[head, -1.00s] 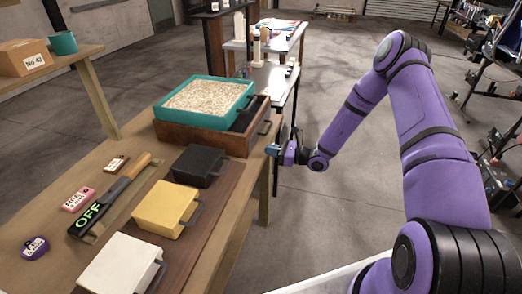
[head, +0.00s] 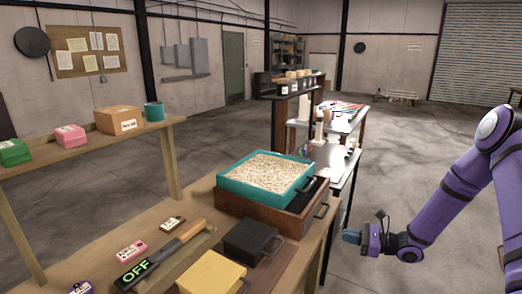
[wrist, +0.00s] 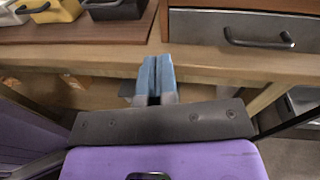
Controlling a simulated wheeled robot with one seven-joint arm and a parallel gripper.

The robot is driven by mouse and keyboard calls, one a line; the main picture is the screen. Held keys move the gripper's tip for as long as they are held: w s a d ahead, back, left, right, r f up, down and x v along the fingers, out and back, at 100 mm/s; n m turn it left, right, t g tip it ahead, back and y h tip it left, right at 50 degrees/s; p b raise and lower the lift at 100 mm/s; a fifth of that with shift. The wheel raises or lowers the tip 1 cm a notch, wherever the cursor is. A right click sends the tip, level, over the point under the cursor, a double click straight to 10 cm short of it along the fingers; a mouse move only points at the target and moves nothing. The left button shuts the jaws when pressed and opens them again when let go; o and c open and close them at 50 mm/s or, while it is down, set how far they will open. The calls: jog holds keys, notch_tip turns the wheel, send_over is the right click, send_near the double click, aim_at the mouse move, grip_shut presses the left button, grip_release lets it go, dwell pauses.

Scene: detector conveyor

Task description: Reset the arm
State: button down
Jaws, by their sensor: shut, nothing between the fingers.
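My purple arm reaches in from the right in the head view. My gripper (head: 352,237) is off the right side of the workbench (head: 322,240), apart from it, near the wooden drawer box (head: 291,219). In the wrist view my gripper's blue fingertips (wrist: 157,74) are together with nothing between them. They point toward the bench edge (wrist: 220,62), between the drawer box (wrist: 258,28) at right and the black case (wrist: 118,9) at left.
A teal tray of pale granules (head: 262,182) sits on the drawer box. The black case (head: 250,240), a yellow case (head: 211,274) and an OFF sign (head: 135,272) lie on the bench. A shelf (head: 90,148) holds boxes at left. Open floor (head: 420,130) lies beyond.

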jog(key=s+a+r+n+g+h, duration=0.35)
jog(key=s+r+n, duration=0.35)
jog(key=r, duration=0.5)
jog(key=s+a+r+n+g+h, duration=0.2)
jog(key=s+r+n+g+h, duration=0.4)
jog(key=r, duration=0.6)
jog(key=s+d+r+n+t+h, duration=0.2)
jog(key=s+r, duration=0.4)
jog(key=s, duration=0.4)
jog(key=s+d+r+n+t+h, duration=0.2)
jog(key=s+r+n+t+h, duration=0.2)
jog(key=s, duration=0.7)
notch_tip(320, 180, up, 4)
jog(key=n+t, duration=0.1)
jog(key=n, duration=0.1)
jog(key=shift+s+d+f+n+t, duration=0.25)
jog(key=shift+s+d+n+t, duration=0.05)
jog(key=shift+d+t, duration=0.1)
